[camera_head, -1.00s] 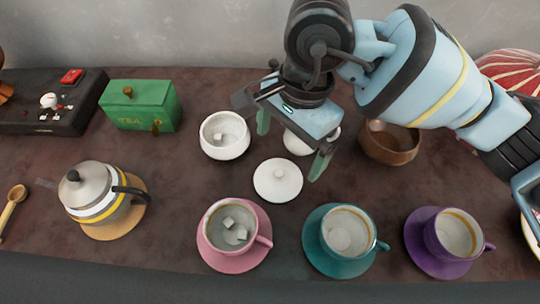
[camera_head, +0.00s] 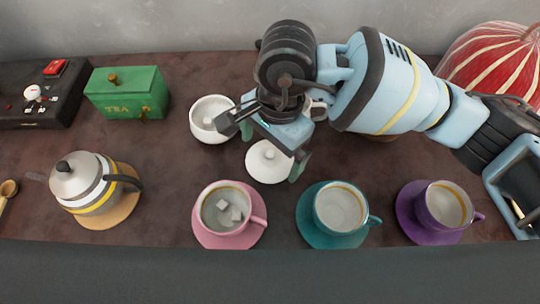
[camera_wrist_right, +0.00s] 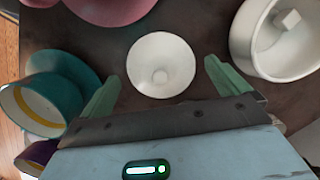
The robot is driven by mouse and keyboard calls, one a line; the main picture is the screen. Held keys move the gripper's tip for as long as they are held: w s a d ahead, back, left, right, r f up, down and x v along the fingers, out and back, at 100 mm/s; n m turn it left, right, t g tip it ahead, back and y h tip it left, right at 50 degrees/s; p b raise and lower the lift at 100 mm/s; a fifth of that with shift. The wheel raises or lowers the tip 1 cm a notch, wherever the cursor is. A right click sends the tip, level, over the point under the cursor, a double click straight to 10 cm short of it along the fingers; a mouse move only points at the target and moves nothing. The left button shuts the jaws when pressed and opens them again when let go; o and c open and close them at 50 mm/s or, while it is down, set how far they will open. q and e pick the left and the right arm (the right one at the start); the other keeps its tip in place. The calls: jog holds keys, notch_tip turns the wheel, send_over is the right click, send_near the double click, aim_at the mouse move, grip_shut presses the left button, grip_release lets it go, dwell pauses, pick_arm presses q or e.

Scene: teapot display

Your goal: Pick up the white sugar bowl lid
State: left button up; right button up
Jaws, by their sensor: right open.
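The white sugar bowl lid (camera_head: 268,163) lies flat on the dark table, its round knob up. It also shows in the right wrist view (camera_wrist_right: 161,65), with the knob toward my fingers. My right gripper (camera_head: 270,150) is open and empty above the lid and partly covers its far edge in the head view. In the wrist view its two green fingertips (camera_wrist_right: 160,80) point toward the lid, one on either side of its near edge, with no contact visible. The white sugar bowl (camera_head: 210,118), open with sugar cubes inside, stands behind and left of the lid. My left gripper is out of view.
A pink cup (camera_head: 226,209) with sugar cubes, a teal cup (camera_head: 340,208) and a purple cup (camera_head: 443,206) stand on saucers along the front. The teapot (camera_head: 84,182) and green tea box (camera_head: 128,93) are at left. Bare table lies left of the lid.

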jog(key=shift+f, duration=0.55)
